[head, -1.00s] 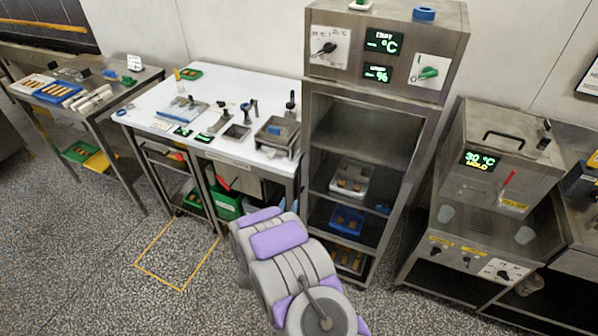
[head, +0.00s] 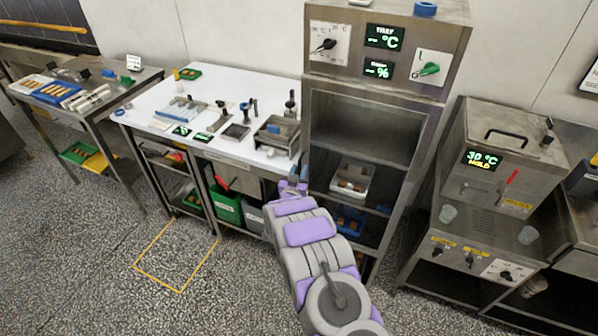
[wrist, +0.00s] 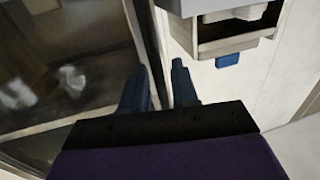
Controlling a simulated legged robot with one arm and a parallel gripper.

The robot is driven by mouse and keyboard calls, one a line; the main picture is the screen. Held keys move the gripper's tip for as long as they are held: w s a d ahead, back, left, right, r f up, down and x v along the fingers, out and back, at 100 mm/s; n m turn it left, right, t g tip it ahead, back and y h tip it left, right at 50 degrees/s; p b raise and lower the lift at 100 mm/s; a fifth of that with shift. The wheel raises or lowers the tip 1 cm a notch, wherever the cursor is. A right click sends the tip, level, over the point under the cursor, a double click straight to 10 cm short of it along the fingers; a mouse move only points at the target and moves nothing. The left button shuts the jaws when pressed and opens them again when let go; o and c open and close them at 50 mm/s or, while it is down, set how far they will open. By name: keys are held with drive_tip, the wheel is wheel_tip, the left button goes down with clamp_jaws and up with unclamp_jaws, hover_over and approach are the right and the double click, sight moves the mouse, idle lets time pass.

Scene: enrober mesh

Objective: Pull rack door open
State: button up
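The rack (head: 388,93) is a tall steel cabinet at the middle right of the head view, with shelves showing through its front. Its front looks glazed and shut; I cannot make out a separate handle. My gripper (head: 292,184) is at the rack's left front edge, about mid-height, beside the table. In the wrist view, my gripper (wrist: 160,85) has its two blue fingers apart, with the rack's metal edge (wrist: 148,40) showing between and beyond them. The dark rack front (wrist: 70,60) fills the left side. Contact with the edge cannot be told.
A steel machine (head: 500,160) stands right of the rack. The floor in front is clear.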

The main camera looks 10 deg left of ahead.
drive_tip(key=shift+w, duration=0.5)
drive_tip(key=shift+c, duration=0.2)
clamp_jaws()
